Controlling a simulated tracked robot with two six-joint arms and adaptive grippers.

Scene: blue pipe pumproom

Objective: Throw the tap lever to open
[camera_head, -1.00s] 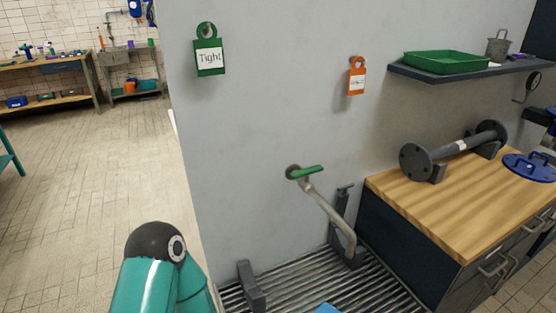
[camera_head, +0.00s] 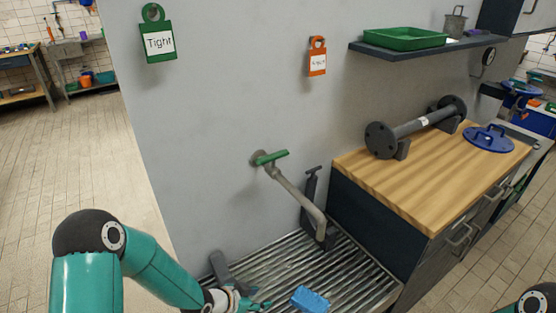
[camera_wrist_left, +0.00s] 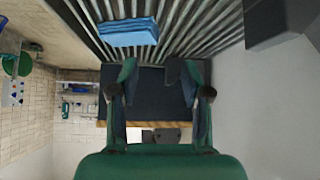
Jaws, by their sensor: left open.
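The tap's green lever (camera_head: 272,157) sits on top of the tap, near the grey wall, and points to the right in the head view. The tap's bare metal pipe (camera_head: 295,195) slopes down from it to the right, over a slatted metal grate. My left gripper (camera_head: 255,304) is low over the grate at the bottom of the head view, below the lever and apart from it. In the left wrist view its two fingers (camera_wrist_left: 159,82) are spread with nothing between them. The lever is not seen in the wrist view.
A blue block (camera_head: 310,299) lies on the grate (camera_head: 285,268) right of my left gripper. Dark brackets stand on the grate. A wooden-topped cabinet (camera_head: 415,190) with a flanged pipe (camera_head: 415,125) is at right. Green (camera_head: 157,40) and orange (camera_head: 317,62) tags hang on the wall.

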